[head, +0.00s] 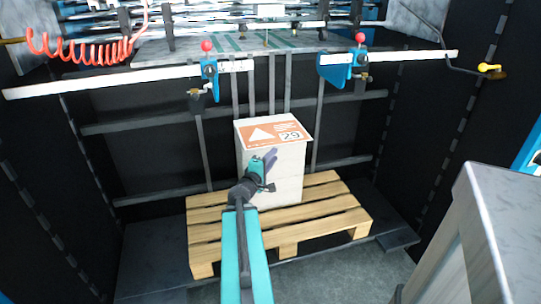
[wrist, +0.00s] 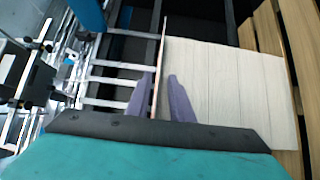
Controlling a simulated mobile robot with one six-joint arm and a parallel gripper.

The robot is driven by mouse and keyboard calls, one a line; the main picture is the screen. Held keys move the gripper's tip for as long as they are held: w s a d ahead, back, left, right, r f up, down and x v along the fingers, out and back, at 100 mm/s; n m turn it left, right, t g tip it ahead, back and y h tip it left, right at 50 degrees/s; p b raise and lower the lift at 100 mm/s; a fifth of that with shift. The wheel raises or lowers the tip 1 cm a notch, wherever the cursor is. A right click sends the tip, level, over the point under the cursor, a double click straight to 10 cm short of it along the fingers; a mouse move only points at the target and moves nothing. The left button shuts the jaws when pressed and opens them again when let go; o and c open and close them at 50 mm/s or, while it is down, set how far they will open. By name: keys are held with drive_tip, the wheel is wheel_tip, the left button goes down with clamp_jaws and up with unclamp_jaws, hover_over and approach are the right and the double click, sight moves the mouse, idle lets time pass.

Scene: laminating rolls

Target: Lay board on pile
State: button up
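The board (head: 257,135), white with an orange printed label reading 29, lies flat on top of the pile (head: 285,175), a white block of layered sheets. Its edges stick out slightly past the pile's sides. In the wrist view the board (wrist: 160,65) shows edge-on as a thin line along the pile's layered side (wrist: 215,85). My gripper (head: 271,158) is at the pile's near side. In the wrist view its two purple fingers (wrist: 160,76) stand on either side of the board's edge, apart, with a visible gap beside it.
The pile stands on a wooden pallet (head: 330,203). Behind it is a machine frame with dark panels and a white rail (head: 120,78) carrying blue clamps with red knobs. A grey cabinet (head: 480,225) stands at the right. Bare pallet slats show around the pile.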

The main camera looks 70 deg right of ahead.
drive_tip(key=shift+a+r+p, duration=0.1)
drive_tip(key=shift+a+p, duration=0.45)
drive_tip(key=shift+p, duration=1.1)
drive_tip(key=shift+w, duration=0.1)
